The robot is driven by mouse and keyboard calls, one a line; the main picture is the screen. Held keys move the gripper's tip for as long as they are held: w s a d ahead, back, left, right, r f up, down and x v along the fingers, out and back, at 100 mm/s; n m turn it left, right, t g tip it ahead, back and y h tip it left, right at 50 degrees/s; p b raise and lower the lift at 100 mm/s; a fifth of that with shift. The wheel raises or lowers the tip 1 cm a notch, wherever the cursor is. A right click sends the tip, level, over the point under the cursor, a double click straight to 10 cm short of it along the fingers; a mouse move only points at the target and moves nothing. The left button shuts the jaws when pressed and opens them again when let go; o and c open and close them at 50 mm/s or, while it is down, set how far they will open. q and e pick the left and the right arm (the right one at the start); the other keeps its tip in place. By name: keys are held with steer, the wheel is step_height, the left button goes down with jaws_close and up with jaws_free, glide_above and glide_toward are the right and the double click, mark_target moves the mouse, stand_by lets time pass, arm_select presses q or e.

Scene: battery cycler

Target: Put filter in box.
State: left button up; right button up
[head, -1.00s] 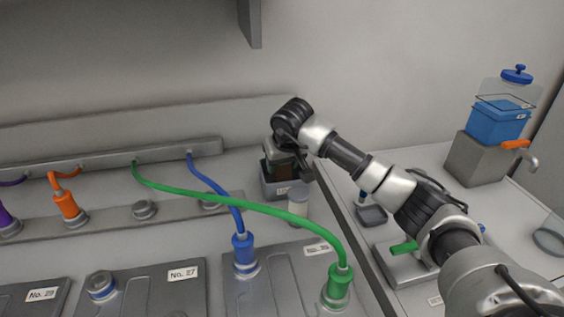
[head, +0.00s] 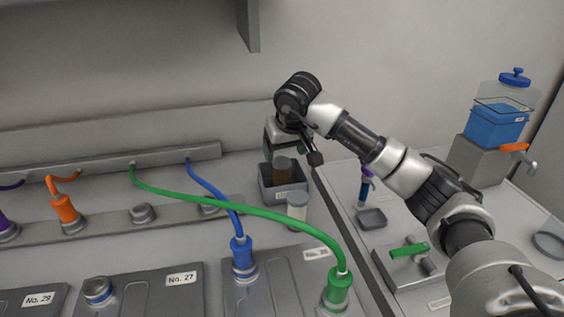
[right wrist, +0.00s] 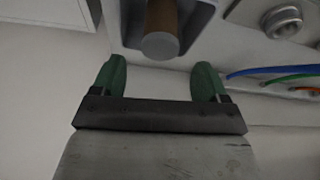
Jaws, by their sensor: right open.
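A brown cylinder with a grey end, which looks like the filter (head: 282,170), stands in a small grey open box (head: 268,193). In the right wrist view the filter (right wrist: 161,30) shows inside the box (right wrist: 202,22), beyond my fingertips and apart from them. My right gripper (head: 284,153) is above the box. Its green fingers are spread with nothing between them, as the right wrist view (right wrist: 158,78) also shows. The filter's lower part is hidden by the box wall in the head view. My left gripper is not in view.
A pale capped cylinder (head: 297,206) stands just in front of the box. A green cable (head: 240,208) and a blue cable (head: 213,190) arch over the bench to the left. A tray with a green handle (head: 409,250) and a blue container (head: 498,125) are at right.

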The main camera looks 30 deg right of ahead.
steer(key=shift+v, duration=2.3)
